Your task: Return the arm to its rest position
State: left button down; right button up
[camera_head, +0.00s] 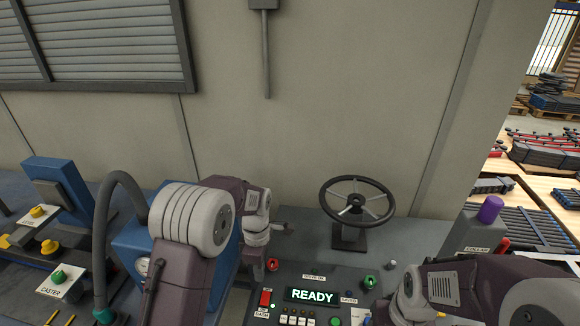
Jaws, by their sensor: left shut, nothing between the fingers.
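My left arm (200,225) rises from the bottom of the view and bends to the right at its pale grey joint. My left gripper (285,227) is shut and empty, pointing right above the bench, left of the black handwheel (357,205). It touches nothing that I can see. My right arm (490,290) comes in at the lower right, folded low beside the control panel (285,275). Its gripper cannot be made out.
The panel has a lit READY display (312,296) and several knobs and buttons. A blue machine with a gauge (143,265) and a grey hose (103,230) stand at the left. A purple knob (490,209) tops a grey box at the right. A wall (330,110) closes the back.

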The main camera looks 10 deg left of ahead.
pick_arm(q)
jog(key=s+a+r+m+t, duration=0.2)
jog(key=s+a+r+m, duration=0.1)
jog(key=s+r, duration=0.35)
jog(key=s+f+m, duration=0.4)
jog(key=s+m, duration=0.3)
jog(key=m, duration=0.7)
jog(key=shift+s+a+t, duration=0.25)
jog(key=shift+s+t, duration=0.05)
